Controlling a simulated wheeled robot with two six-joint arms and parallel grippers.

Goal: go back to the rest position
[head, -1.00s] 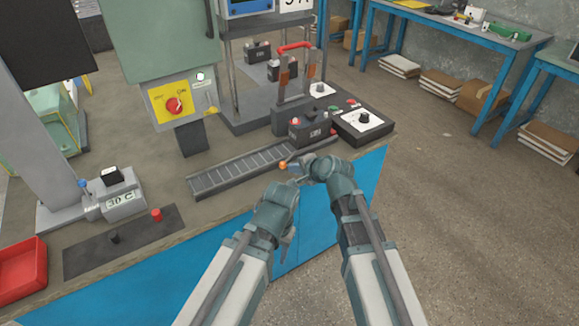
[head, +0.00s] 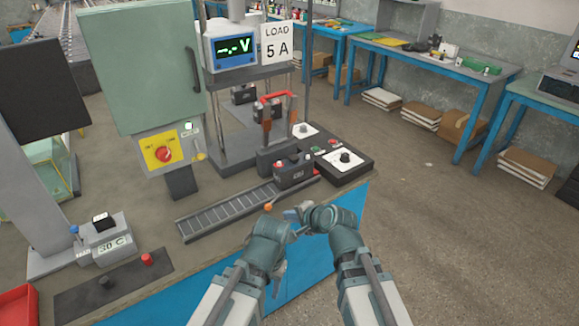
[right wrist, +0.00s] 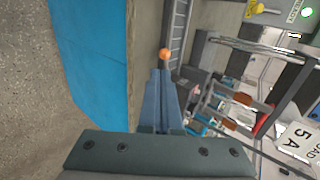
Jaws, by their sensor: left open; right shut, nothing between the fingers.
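My right gripper (head: 291,214) is shut and empty, pointing left just past the bench's front edge. In the right wrist view its blue fingers (right wrist: 159,75) lie together, with their tips just short of an orange knob (right wrist: 165,54). The same orange knob (head: 268,207) shows in the head view at the end of a thin stem. My left gripper (head: 279,272) is lower, in front of the bench's blue side, pointing down; its fingers are small and partly hidden by my wrist.
The bench holds a roller track (head: 228,212), a black battery (head: 294,173), a dial box (head: 345,160) and a meter reading "-.- V" (head: 233,50). A green cabinet (head: 140,65) stands at the left. The floor (head: 440,230) at right is clear.

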